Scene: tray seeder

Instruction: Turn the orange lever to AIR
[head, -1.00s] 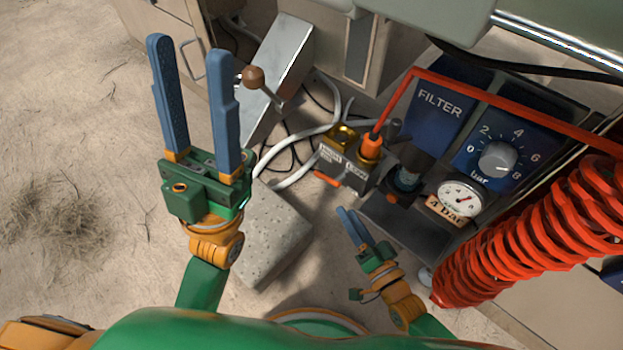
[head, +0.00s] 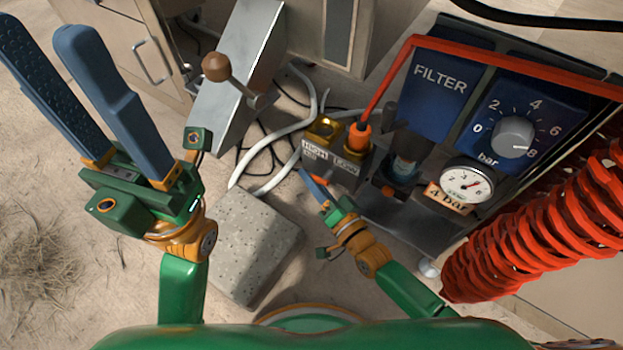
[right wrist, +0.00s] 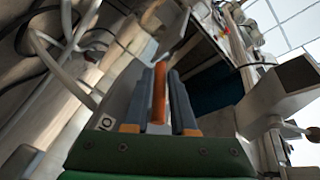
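The orange lever (right wrist: 159,92) shows in the right wrist view, upright between the two blue fingers of my right gripper (right wrist: 167,72). A narrow gap seems to remain beside it, so the fingers look open around it rather than clamped. In the head view my right gripper (head: 313,184) is at the front of the brass valve block (head: 347,172), marked HIGH and LOW, and its fingers mostly hide the lever. I cannot read an AIR mark. My left gripper (head: 42,30) is open and empty at the far left, over bare ground.
A blue FILTER unit (head: 438,88), a regulator knob (head: 512,137) and a gauge (head: 467,183) stand right of the valve. A red coiled hose (head: 520,240) fills the lower right. A brown-knobbed handle (head: 216,67) and concrete block (head: 243,243) lie left.

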